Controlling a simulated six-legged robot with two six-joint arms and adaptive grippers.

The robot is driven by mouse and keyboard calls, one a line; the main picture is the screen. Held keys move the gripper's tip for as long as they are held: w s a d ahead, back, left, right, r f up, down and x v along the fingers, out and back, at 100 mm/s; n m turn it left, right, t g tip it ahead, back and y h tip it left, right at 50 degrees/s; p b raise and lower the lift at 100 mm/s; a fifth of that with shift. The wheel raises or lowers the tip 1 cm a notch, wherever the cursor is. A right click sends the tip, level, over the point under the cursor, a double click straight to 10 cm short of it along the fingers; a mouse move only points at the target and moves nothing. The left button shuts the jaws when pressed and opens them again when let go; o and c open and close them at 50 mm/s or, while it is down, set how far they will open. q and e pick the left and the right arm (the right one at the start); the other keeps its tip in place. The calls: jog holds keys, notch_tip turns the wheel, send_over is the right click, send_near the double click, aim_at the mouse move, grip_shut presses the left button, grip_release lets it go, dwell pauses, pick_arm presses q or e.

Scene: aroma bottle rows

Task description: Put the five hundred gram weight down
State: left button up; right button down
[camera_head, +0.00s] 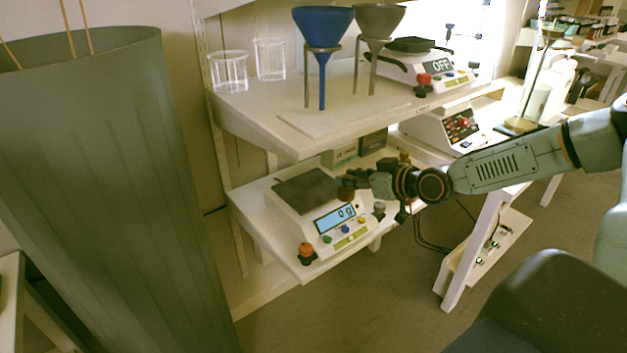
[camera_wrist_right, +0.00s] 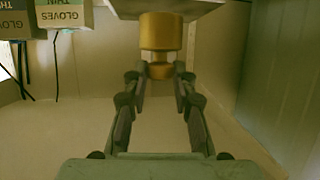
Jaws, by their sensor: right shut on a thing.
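The brass weight (camera_wrist_right: 161,32) is between the fingertips of my right gripper (camera_wrist_right: 158,80) in the wrist view, and the gripper is shut on it. In the head view my right gripper (camera_head: 350,183) reaches in from the right, with the dark brownish weight (camera_head: 346,194) at its tips. The weight is beside the right edge of the dark weighing pan (camera_head: 307,189) of the lower scale (camera_head: 335,237). The scale's display reads 0 g. Whether the weight touches anything below is unclear. My left gripper is not in view.
The scale stands on a low white shelf (camera_head: 270,247). An orange-topped knob (camera_head: 306,250) and a small grey piece (camera_head: 379,208) are near its front. An upper shelf (camera_head: 260,121) overhangs, bearing a blue funnel (camera_head: 323,25) and beakers (camera_head: 229,72). A large grey-green bin (camera_head: 105,190) stands left.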

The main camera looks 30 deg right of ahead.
jog(key=w+b, duration=0.2)
jog(key=w, duration=0.1)
jog(key=w+a+b, duration=0.1)
jog(key=w+b, duration=0.1)
jog(key=w, duration=0.2)
jog(key=w+a+b, duration=0.1)
jog(key=w+b, duration=0.1)
jog(key=w, duration=0.2)
jog(key=shift+w+a+f+b, duration=0.1)
jog(key=shift+w+a+b, duration=0.05)
jog(key=shift+a+b, duration=0.15)
jog(key=shift+w+f+b, duration=0.25)
jog(key=shift+f+b, duration=0.3)
jog(key=shift+f, duration=0.3)
jog(key=shift+w+f+b, duration=0.25)
jog(key=shift+f+b, duration=0.3)
jog(key=shift+f, duration=0.3)
jog(key=shift+a+r, duration=0.1)
jog(key=shift+s, duration=0.1)
jog(key=c, duration=1.2)
grip_release()
jog(key=shift+f, duration=0.25)
jog(key=shift+o, duration=0.6)
